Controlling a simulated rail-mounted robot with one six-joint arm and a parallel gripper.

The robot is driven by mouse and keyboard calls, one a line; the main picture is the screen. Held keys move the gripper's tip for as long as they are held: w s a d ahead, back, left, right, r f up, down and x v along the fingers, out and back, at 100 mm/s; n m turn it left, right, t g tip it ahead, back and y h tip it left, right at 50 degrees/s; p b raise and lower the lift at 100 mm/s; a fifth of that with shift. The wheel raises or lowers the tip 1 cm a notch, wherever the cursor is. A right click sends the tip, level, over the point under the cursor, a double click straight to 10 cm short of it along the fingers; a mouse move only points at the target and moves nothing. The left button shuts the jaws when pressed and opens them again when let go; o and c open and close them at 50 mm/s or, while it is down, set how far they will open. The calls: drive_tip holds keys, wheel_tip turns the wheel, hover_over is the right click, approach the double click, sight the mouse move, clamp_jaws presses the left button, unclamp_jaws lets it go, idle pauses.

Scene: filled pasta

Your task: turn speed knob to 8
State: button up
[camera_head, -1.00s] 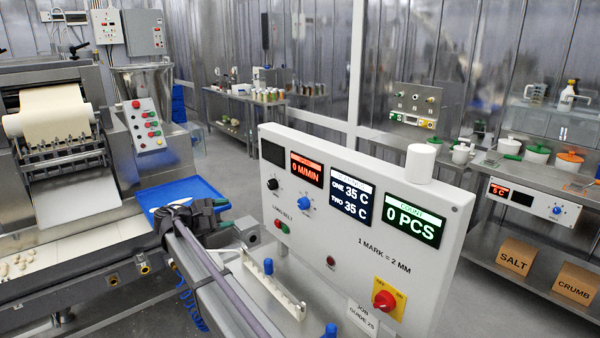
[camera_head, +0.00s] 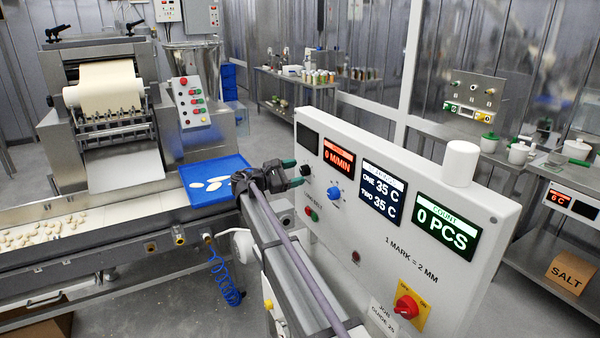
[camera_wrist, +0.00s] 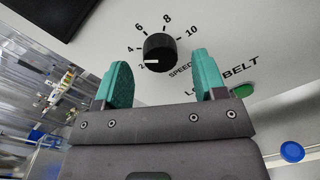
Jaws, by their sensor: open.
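The black speed knob (camera_wrist: 160,53) is on the pale control panel (camera_head: 410,262). Its scale runs from 2 to 10, and its white pointer mark points left toward the 2. In the head view the knob (camera_head: 305,170) is small, beside my fingertips. My gripper (camera_head: 294,172) is open and empty, its green fingertips facing the panel. In the wrist view the gripper (camera_wrist: 161,68) has one finger on each side below the knob, with a gap around it; I cannot tell how far the tips are from the panel. The red speed display (camera_head: 339,159) reads 0 M/MIN.
A red-yellow switch (camera_head: 407,307) is lower right. A blue tray (camera_head: 228,169) with pasta pieces lies behind my gripper.

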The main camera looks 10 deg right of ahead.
drive_tip(key=shift+x, duration=1.05)
drive_tip(key=c, duration=0.9)
